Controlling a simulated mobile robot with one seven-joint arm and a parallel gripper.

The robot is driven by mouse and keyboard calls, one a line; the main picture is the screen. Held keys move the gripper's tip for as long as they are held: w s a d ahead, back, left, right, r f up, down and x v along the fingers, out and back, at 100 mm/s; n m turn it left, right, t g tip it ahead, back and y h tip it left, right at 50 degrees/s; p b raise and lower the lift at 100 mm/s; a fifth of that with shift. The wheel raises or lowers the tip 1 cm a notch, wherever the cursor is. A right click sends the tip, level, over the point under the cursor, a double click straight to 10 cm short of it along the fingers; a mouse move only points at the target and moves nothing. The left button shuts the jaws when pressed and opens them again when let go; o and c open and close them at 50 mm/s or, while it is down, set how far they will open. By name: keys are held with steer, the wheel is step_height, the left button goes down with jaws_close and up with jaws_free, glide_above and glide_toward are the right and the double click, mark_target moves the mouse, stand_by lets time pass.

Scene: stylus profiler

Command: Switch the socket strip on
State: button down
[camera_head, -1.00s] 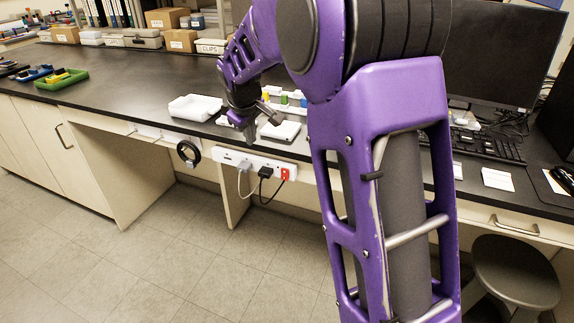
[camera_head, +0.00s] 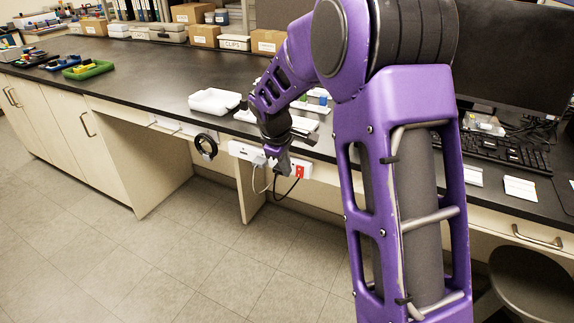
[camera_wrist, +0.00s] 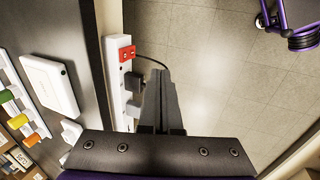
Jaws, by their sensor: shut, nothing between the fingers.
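The white socket strip (camera_head: 243,150) is fixed along the front edge under the dark worktop. Its red switch (camera_head: 303,171) sits at the right end; in the wrist view the red switch (camera_wrist: 126,53) is at the strip's far end. I cannot tell the switch's position. A white plug and a black plug (camera_wrist: 134,80) are in the strip. My gripper (camera_head: 283,169) is shut and empty, pointing down in front of the strip, left of the switch. It hides the black plug in the head view. In the wrist view the closed fingertips (camera_wrist: 161,73) are beside the black plug; contact is unclear.
Cables from the plugs hang below the strip; the black cable (camera_wrist: 153,61) passes near my fingertips. A black coil (camera_head: 205,146) hangs left of the strip. A white tray (camera_head: 214,101) stands on the worktop above. A stool (camera_head: 528,280) is at right. Floor in front is clear.

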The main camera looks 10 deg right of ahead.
mark_target(296, 173)
steer(key=shift+w+d+f+b, duration=0.15)
steer(key=shift+w+d+f, duration=0.55)
steer(key=shift+f, duration=0.4)
steer(key=shift+w+d+f+b, duration=0.15)
steer(key=shift+w+d+f, duration=0.35)
steer(key=shift+w+f, duration=0.55)
steer(key=shift+w+d+f+b, duration=0.15)
steer(key=shift+w+d+f, duration=0.5)
steer(key=shift+f, duration=0.5)
steer(key=shift+w+d+f, duration=0.1)
steer(key=shift+w+f, duration=0.05)
steer(key=shift+w, duration=0.15)
